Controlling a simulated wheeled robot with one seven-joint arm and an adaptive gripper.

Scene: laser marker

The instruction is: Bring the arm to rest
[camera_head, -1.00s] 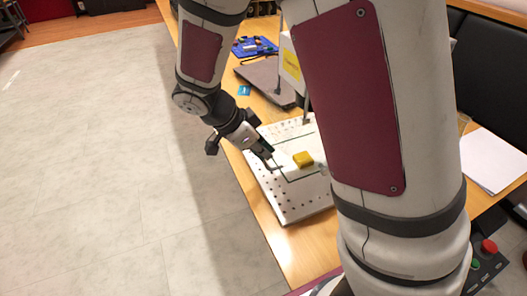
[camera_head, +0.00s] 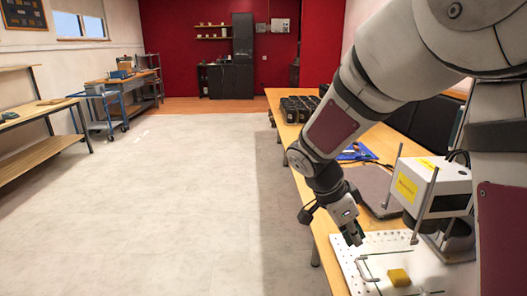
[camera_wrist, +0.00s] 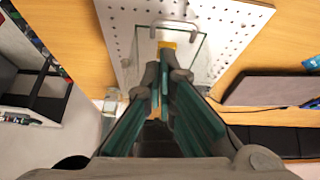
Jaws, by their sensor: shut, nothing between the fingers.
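My gripper (camera_head: 354,236) is at the end of my arm, above the left edge of the perforated white plate (camera_head: 352,268). In the wrist view my gripper (camera_wrist: 160,68) has its fingers together, with nothing held between them. A yellow block (camera_head: 399,277) lies on the plate, apart from the fingers in the head view. In the wrist view the yellow block (camera_wrist: 168,45) shows just beyond the fingertips, partly hidden by them. The white laser marker head (camera_head: 432,187) with yellow labels stands to the right of my gripper.
The wooden table (camera_head: 322,225) runs away from me. A dark grey laptop-like slab (camera_head: 372,185) and a blue tray (camera_head: 356,152) lie behind the plate. Black bins (camera_head: 298,108) stand at the far end. The floor (camera_head: 190,200) on the left is clear.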

